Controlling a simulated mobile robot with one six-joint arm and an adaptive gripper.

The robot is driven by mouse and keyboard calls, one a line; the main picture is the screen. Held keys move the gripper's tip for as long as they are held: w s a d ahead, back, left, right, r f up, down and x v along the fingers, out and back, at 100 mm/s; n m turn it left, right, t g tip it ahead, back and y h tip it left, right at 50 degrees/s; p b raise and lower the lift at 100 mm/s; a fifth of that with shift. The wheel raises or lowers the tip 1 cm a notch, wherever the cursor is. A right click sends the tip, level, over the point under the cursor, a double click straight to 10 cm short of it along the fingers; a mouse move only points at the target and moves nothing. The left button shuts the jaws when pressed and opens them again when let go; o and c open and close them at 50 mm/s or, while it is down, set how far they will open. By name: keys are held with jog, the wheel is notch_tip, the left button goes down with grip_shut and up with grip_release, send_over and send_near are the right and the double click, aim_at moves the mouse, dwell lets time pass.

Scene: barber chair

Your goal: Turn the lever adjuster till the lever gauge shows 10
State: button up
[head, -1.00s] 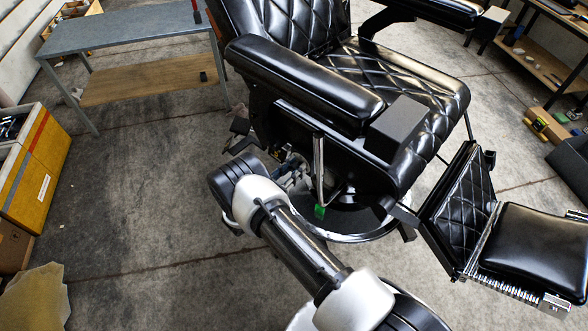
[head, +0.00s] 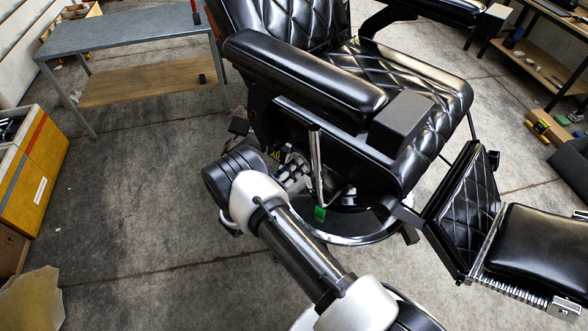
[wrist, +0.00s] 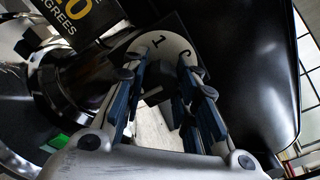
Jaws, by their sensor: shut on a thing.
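The lever gauge (wrist: 85,18) is a black plate at the top left of the wrist view, with large yellow figures over "DEGREES". A 0 shows, but the figure before it is cut by the frame edge and I cannot read it surely. In the head view the gauge (head: 276,154) is a tiny yellow mark beside the chair. My gripper (wrist: 165,66) is shut on a pale, round-edged part with dark marks, apparently the lever adjuster (wrist: 163,43). Its grip is partly hidden by the fingers. In the head view my gripper (head: 297,168) is under the armrest.
A chrome lever (head: 316,168) with a green tip (head: 320,213) stands close to the right of my gripper. The black barber chair (head: 305,80) overhangs it. A grey table (head: 125,38) and a yellow cabinet (head: 40,165) stand left. The floor between is clear.

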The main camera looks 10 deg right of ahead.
jog(key=shift+n, duration=0.6)
jog(key=o, duration=1.1)
jog(key=v, duration=1.2)
jog(key=shift+r, duration=0.1)
jog(key=shift+s+a, duration=0.1)
